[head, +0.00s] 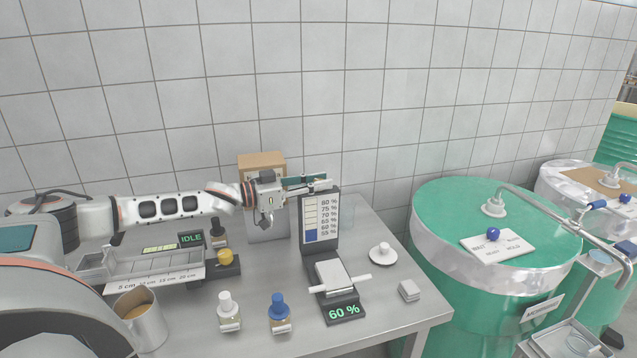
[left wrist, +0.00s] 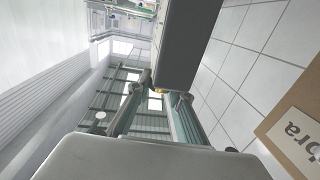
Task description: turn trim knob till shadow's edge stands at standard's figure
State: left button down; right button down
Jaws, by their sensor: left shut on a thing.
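The scale panel (head: 320,222) stands upright on the bench, marked from 55 % to 80 %. A green readout (head: 344,312) at the foot shows 60 %. My left gripper (head: 320,184) is at the panel's top and shut on the trim knob, which the fingers hide in the head view. In the left wrist view a small yellow bit (left wrist: 156,92) shows between the fingertips, against the grey panel body. My right gripper is not in view.
A white-topped bottle (head: 229,312), a blue-topped bottle (head: 279,314) and a metal jug (head: 140,318) stand at the bench front. A cardboard box (head: 262,161) is behind my left gripper. A white disc (head: 382,254) lies right of the panel. Green drums (head: 480,300) stand beyond the bench.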

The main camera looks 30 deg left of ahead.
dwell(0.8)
pick_arm(q)
jog(key=c, duration=1.8)
grip_release()
jog(key=v, duration=1.2)
jog(key=shift+w+a, duration=0.15)
